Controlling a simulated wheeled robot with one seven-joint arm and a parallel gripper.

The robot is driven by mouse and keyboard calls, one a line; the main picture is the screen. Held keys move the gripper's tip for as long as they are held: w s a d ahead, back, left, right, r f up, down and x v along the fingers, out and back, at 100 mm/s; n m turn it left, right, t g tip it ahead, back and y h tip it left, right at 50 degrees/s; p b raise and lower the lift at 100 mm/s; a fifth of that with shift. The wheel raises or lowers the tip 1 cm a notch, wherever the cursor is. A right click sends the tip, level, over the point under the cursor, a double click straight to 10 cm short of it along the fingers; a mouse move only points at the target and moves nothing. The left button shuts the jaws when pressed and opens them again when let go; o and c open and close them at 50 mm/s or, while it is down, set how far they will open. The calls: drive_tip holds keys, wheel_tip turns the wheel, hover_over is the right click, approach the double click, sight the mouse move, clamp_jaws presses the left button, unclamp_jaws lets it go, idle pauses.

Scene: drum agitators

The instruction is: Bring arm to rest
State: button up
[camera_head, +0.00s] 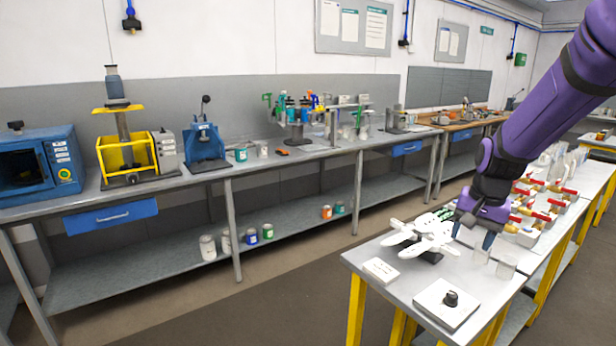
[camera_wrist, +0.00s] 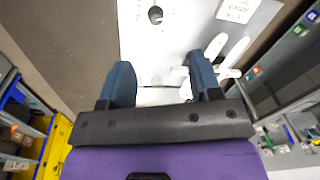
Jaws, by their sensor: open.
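My purple arm (camera_head: 545,110) reaches in from the upper right in the head view, with its gripper (camera_head: 474,232) pointing down over the right-hand table. The gripper is open and empty, and its two blue fingers stand apart in the wrist view (camera_wrist: 160,88). White paddle-shaped agitators (camera_head: 425,236) sit on a dark stand just left of the gripper. They also show beyond the right finger in the wrist view (camera_wrist: 222,48). The gripper looks apart from them. Whether the fingers touch the table cannot be told.
The grey table (camera_head: 400,290) holds a white plate with a black knob (camera_head: 450,298), a white label block (camera_head: 381,270) and clear cups (camera_head: 506,267). Red-handled valves (camera_head: 540,205) crowd behind. A long bench (camera_head: 300,160) with equipment runs along the wall. The floor between is clear.

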drive_tip(key=s+a+r+n+t, duration=0.1)
drive_tip(key=s+r+n, duration=0.1)
drive_tip(key=s+r, duration=0.3)
drive_tip(key=s+a+r+n+t, duration=0.1)
drive_tip(key=s+r, duration=0.3)
drive_tip(key=s, duration=0.8)
drive_tip(key=s+a+r+n+t, duration=0.2)
drive_tip(key=s+a+r+n, duration=0.1)
drive_tip(key=s, duration=0.5)
drive_tip(key=shift+s+r+n+h, duration=0.35)
drive_tip(key=shift+r+n, duration=0.25)
drive_tip(key=shift+r, duration=0.75)
drive_tip(key=shift+a, duration=0.1)
